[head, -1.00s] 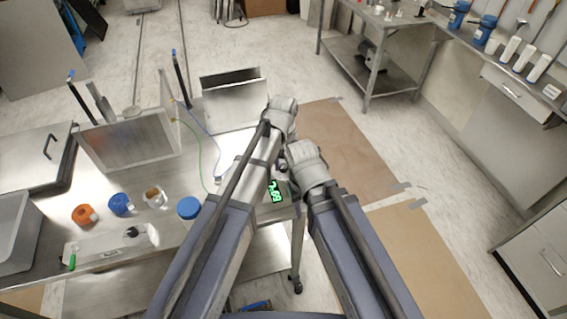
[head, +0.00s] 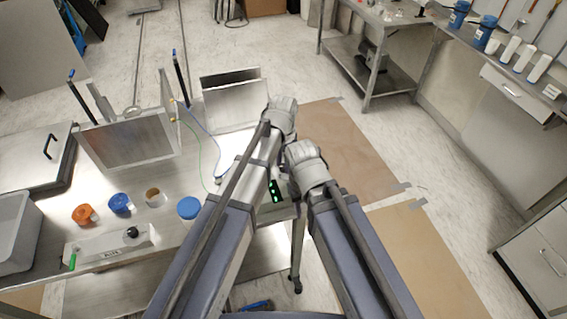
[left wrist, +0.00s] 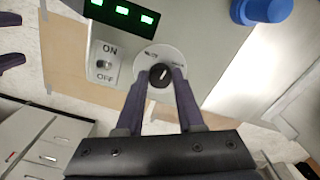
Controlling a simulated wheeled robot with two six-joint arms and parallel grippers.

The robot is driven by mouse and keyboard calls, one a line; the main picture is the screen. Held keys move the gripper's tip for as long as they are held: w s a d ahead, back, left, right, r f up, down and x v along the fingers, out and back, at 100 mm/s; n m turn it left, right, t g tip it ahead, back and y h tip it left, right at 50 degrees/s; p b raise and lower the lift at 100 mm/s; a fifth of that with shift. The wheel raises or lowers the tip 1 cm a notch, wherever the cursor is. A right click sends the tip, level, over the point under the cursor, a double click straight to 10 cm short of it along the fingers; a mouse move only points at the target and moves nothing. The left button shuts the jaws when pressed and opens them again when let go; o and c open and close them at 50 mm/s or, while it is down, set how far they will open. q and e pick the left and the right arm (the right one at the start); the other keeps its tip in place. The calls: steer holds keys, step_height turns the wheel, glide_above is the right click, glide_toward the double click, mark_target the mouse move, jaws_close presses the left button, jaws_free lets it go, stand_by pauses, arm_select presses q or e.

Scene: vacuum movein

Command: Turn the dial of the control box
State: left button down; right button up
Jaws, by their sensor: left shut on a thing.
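The control box (left wrist: 213,52) has a metal face with a lit green display (left wrist: 121,14), an ON/OFF switch (left wrist: 104,63) and a round black dial (left wrist: 160,77) on a pale marked disc. My left gripper (left wrist: 161,74) is shut on the dial, with one dark finger on each side of it. In the head view my arms hide most of the box. Only its green display (head: 276,191) and a bit of its edge show between the forearms. The fingers of my right gripper are hidden in the head view.
A blue round cap (head: 189,208) stands left of my left forearm.

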mark_target(283, 166)
arm_select(q)
steer(key=m, duration=0.3)
steer(key=shift+m, duration=2.1)
steer(key=c, duration=0.5)
jaws_free()
step_height(283, 166, up, 8)
steer(key=p, duration=0.8)
